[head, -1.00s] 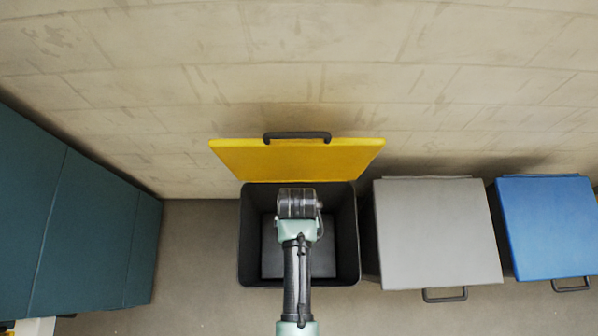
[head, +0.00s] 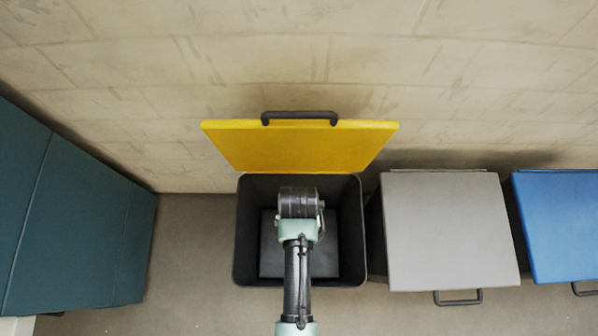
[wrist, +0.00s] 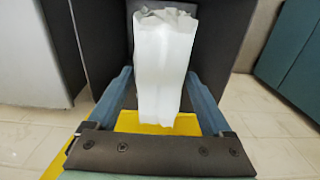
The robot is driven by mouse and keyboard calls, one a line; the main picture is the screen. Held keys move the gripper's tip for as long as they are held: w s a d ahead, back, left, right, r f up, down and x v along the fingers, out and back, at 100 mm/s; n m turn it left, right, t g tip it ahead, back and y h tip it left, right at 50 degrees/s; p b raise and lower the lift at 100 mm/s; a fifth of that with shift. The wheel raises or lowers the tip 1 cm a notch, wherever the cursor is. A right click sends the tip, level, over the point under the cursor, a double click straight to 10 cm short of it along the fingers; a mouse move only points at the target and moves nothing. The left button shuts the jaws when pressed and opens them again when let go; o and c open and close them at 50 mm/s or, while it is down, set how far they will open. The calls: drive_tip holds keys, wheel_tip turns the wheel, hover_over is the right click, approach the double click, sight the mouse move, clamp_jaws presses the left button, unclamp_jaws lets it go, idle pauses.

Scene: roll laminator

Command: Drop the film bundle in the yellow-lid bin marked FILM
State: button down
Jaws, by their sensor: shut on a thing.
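The bin (head: 352,225) stands on the floor with its yellow lid (head: 300,148) raised toward the wall. No FILM marking is readable. My arm reaches over the bin's dark opening in the head view, and its end hides my fingers and the bundle there. In the wrist view, my gripper (wrist: 158,85) has its blue fingers on either side of the white film bundle (wrist: 165,55), shut on it. The bundle looks upright, with a crumpled far end. A yellow surface (wrist: 130,122) shows behind it, and dark panels show on both sides.
A grey-lidded bin (head: 450,230) and a blue-lidded bin (head: 565,225) stand to the right, both closed. A teal cabinet (head: 75,220) is at the left. A pale block wall (head: 300,60) is close behind the bins. Bare floor lies between cabinet and open bin.

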unclamp_jaws()
drive_tip(key=shift+r, duration=0.1)
wheel_tip(320, 180, up, 13)
drive_tip(key=p, duration=0.1)
drive_tip(key=shift+s, duration=0.1)
idle(1.0)
